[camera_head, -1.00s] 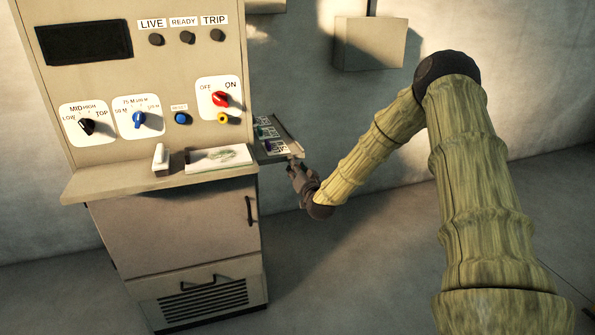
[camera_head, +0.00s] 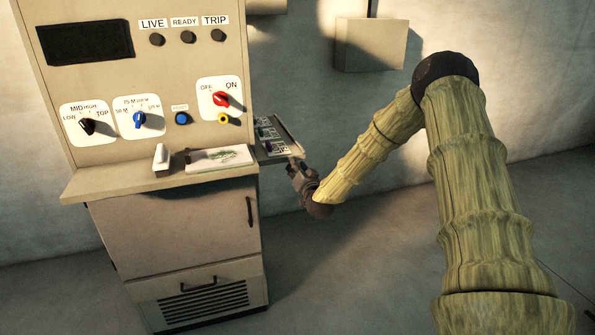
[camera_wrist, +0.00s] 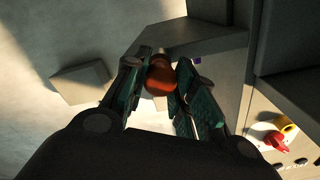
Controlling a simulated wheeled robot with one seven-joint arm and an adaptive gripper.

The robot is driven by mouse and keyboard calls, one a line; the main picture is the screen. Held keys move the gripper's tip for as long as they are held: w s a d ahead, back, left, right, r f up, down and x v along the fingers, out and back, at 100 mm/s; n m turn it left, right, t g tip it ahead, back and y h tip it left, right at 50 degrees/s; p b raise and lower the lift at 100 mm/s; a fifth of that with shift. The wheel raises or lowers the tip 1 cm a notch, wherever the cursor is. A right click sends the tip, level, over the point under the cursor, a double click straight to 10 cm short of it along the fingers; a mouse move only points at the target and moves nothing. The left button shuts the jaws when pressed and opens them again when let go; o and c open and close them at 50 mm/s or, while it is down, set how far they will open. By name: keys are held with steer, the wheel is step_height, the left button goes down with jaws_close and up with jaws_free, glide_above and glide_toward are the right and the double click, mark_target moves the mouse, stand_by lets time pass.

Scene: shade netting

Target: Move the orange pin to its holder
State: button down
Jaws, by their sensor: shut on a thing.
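The orange pin (camera_wrist: 160,76) shows in the wrist view as a rounded orange-brown head between my fingertips. My gripper (camera_wrist: 158,84) is shut on it. In the head view my gripper (camera_head: 294,166) is at the front right edge of the small side shelf (camera_head: 290,132) on the cabinet's right. The pin cannot be made out in that view. The shelf carries several white labelled plates, with dark and teal marks on them. I cannot tell which of these is the orange pin's holder.
The beige cabinet (camera_head: 180,220) stands left of my gripper, with knobs and a red switch (camera_head: 221,99) on its panel. A wall box (camera_head: 370,45) hangs behind. The floor right of the cabinet is clear.

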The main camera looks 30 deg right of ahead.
steer(key=shift+w+d, duration=0.1)
steer(key=shift+w, duration=0.25)
steer(key=c, duration=1.1)
jaws_free()
steer(key=v, duration=1.2)
